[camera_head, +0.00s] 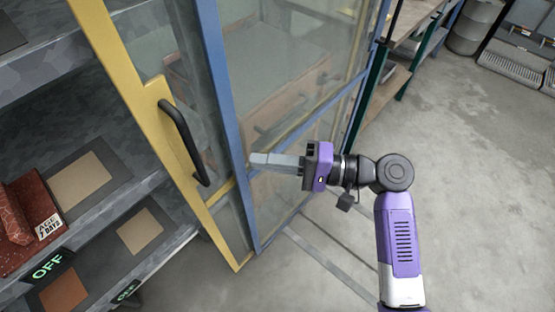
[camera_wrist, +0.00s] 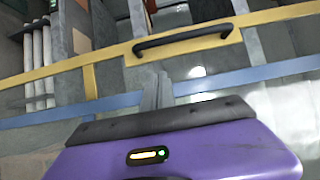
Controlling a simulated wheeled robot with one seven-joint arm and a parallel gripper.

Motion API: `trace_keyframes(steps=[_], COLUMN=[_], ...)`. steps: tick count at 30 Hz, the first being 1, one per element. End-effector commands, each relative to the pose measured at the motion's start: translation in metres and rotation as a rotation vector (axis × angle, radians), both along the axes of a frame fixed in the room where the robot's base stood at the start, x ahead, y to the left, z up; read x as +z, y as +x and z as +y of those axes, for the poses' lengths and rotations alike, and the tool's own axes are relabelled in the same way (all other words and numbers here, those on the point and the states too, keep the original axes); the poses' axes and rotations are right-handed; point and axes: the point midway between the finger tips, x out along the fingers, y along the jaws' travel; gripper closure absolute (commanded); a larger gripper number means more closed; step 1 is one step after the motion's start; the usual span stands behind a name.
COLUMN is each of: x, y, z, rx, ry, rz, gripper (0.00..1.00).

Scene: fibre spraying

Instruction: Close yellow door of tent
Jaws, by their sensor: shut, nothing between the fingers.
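The yellow-framed glass door (camera_head: 135,80) of the tent stands at the left in the head view, with a black bar handle (camera_head: 184,142) on its frame. In the wrist view the yellow frame (camera_wrist: 60,67) crosses the upper part, with the handle (camera_wrist: 183,39) above my fingertips. My gripper (camera_head: 252,161) is shut and empty, pointing left. Its tips are at or close to the blue frame (camera_head: 221,95), to the right of the handle; I cannot tell whether they touch. The shut fingers also show in the wrist view (camera_wrist: 158,80).
Grey shelves (camera_head: 95,225) with panels, a dark red block (camera_head: 28,225) and "OFF" signs (camera_head: 47,266) lie left of the yellow frame. A wooden shelf with green legs (camera_head: 385,75) stands behind. The concrete floor (camera_head: 475,190) at the right is clear.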

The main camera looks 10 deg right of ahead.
Motion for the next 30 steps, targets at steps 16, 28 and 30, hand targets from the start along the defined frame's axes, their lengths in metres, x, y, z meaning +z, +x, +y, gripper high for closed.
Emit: trace_keyframes(steps=[16,28,30], x=[0.0,0.0,0.0], y=[0.004,0.002,0.002], z=[0.076,0.08,0.08], rx=[-0.001,-0.002,-0.001], ry=[0.0,-0.001,-0.001], rz=[-0.001,-0.001,-0.001], gripper=[1.0,1.0,1.0])
